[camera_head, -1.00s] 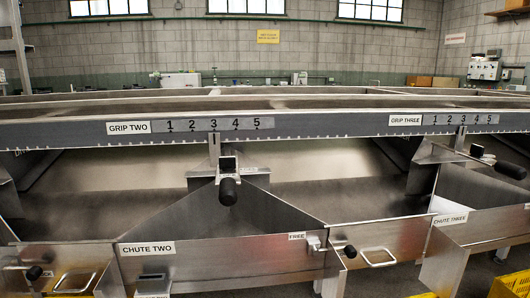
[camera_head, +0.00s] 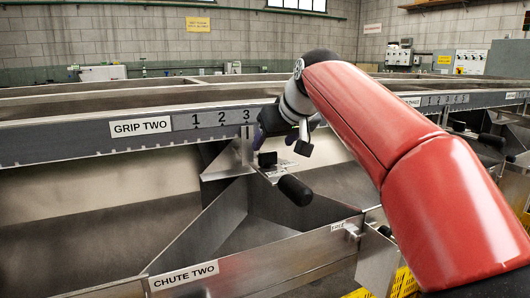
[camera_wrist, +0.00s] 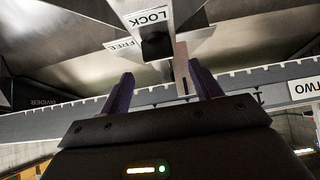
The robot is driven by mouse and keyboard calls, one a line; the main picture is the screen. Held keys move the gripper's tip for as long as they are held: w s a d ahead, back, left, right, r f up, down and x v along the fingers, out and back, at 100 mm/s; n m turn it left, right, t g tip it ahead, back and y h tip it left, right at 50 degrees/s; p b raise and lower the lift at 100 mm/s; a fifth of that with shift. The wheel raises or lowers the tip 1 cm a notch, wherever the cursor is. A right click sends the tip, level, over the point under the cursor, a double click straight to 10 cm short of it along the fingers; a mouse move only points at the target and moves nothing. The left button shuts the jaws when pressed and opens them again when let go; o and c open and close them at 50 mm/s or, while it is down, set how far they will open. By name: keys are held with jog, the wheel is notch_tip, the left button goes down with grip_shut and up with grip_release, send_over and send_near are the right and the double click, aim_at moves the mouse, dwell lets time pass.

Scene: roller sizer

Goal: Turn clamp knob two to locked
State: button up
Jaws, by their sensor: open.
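Clamp knob two, a small black block (camera_head: 267,160), sits on the metal bracket below the GRIP TWO scale in the head view. In the wrist view the black knob (camera_wrist: 155,45) lies beside a LOCK label (camera_wrist: 150,18) and a FREE label (camera_wrist: 124,45). I cannot tell which label it points to. My gripper (camera_wrist: 161,84) is open and empty, its two purple fingers spread. The knob appears beyond the fingertips and between them, with no contact visible. In the head view my arm reaches in from the right and partly hides the bracket.
A black cylindrical handle (camera_head: 294,190) sticks out just below the knob. The scale rail (camera_head: 60,138) runs across behind it. The CHUTE TWO wall (camera_head: 240,270) stands in front, with slanted metal plates between. Yellow crates (camera_head: 404,283) sit low at the right.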

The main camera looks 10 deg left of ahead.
aim_at(268, 152)
jog(key=x, duration=0.6)
jog(key=shift+f, duration=0.15)
jog(key=shift+c, duration=0.2)
jog(key=c, duration=0.9)
